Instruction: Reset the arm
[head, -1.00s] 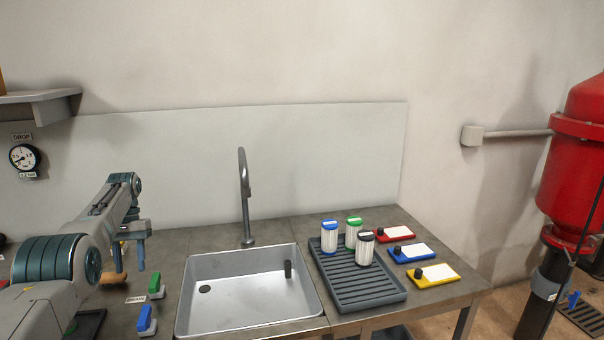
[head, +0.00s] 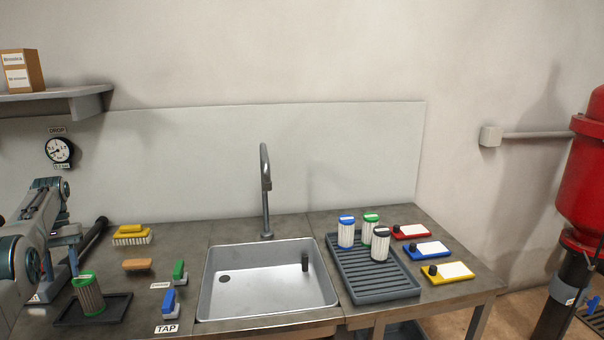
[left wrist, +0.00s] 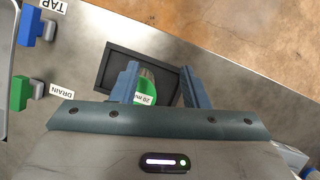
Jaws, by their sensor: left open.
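My left gripper (head: 72,258) is open at the left of the bench, over a filter cartridge with a green cap (head: 88,292). The cartridge stands upright on a small dark tray (head: 118,306). In the left wrist view the open fingers (left wrist: 159,68) have the green cap (left wrist: 147,98), labelled 20 m-something, between or just beyond them, nearer the left finger. The dark tray (left wrist: 103,72) lies under it. I cannot tell whether the fingers touch the cartridge. My right gripper is not in view.
Blue TAP handle (head: 168,301) and green handle (head: 179,271) stand beside the sink (head: 215,300). A ribbed rack (head: 385,291) with 3 cartridges is right of the sink, beside red, blue and yellow plates (head: 446,271).

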